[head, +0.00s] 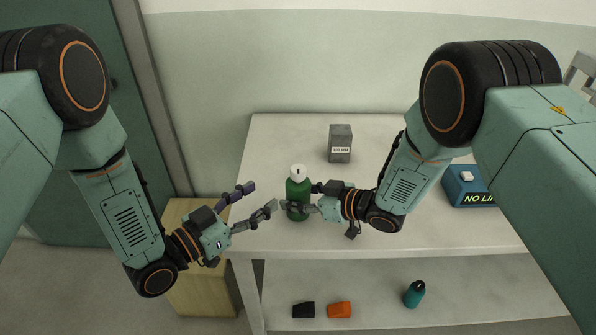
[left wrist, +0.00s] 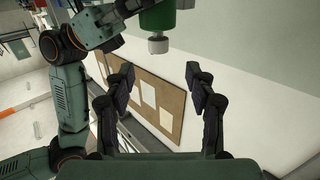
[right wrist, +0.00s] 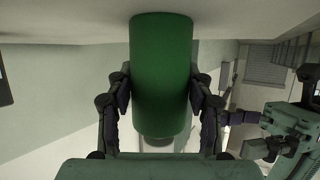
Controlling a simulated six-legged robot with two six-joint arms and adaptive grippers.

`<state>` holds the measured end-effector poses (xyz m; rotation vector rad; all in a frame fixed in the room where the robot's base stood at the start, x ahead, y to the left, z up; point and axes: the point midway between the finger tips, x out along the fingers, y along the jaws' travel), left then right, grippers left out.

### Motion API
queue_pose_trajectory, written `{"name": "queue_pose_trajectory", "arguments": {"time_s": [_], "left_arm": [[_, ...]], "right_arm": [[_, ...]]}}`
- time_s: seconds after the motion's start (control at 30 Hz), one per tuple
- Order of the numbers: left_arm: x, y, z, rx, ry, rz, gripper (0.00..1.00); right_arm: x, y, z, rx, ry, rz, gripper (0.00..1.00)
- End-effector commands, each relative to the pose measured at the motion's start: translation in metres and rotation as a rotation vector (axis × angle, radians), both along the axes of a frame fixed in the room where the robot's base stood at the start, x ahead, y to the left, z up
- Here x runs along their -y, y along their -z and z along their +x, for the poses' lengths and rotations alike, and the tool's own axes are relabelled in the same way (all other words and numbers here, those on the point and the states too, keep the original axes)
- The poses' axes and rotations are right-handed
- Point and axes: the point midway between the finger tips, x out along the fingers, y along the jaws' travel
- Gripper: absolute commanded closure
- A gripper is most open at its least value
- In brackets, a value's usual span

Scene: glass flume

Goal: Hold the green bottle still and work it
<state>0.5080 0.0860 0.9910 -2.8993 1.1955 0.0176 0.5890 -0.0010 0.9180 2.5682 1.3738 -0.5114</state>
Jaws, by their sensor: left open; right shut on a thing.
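The green bottle (head: 297,187) with a white cap (head: 298,170) stands upright on the white table near its front left. My right gripper (head: 298,205) is shut on the bottle's body from the right; in the right wrist view the green body (right wrist: 161,70) fills the space between the fingers (right wrist: 160,92). My left gripper (head: 262,200) is open and empty, just left of the bottle and apart from it. In the left wrist view the white cap (left wrist: 158,43) and part of the green body show beyond and above the open fingers (left wrist: 163,85).
A grey block (head: 340,143) with a label stands behind the bottle. The lower shelf (head: 380,310) holds a black piece, an orange piece (head: 340,310) and a teal bottle (head: 414,294). A wooden box (head: 205,285) stands left of the table.

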Motion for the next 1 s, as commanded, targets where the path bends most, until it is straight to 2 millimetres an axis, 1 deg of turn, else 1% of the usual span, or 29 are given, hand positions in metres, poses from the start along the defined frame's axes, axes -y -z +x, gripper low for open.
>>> {"name": "queue_pose_trajectory", "arguments": {"time_s": [0.07, 0.17, 0.27, 0.6, 0.7, 0.8, 1.0], "left_arm": [[0.002, -0.002, -0.002, 0.008, 0.004, -0.006, 0.44], [0.008, -0.003, 0.003, 0.011, 0.007, -0.009, 0.44], [0.019, -0.003, 0.014, 0.013, 0.009, -0.007, 0.44], [0.063, -0.003, 0.058, 0.011, 0.006, -0.007, 0.44], [0.072, -0.003, 0.069, 0.011, 0.005, -0.008, 0.44], [0.08, -0.003, 0.076, 0.011, 0.005, -0.008, 0.44], [0.085, -0.003, 0.082, 0.008, 0.002, -0.008, 0.44]], "right_arm": [[0.0, 0.0, 0.0, 0.001, 0.0, 0.001, 0.85], [0.0, 0.0, 0.0, 0.001, 0.0, 0.001, 0.85], [0.0, 0.0, 0.0, 0.001, 0.0, 0.001, 0.85], [0.0, 0.0, 0.0, 0.001, 0.0, 0.001, 0.85], [0.0, 0.0, 0.0, 0.001, 0.0, 0.001, 0.85], [0.0, 0.0, 0.0, 0.001, 0.0, 0.001, 0.85], [0.0, 0.0, 0.0, 0.001, 0.0, 0.001, 0.85]]}}
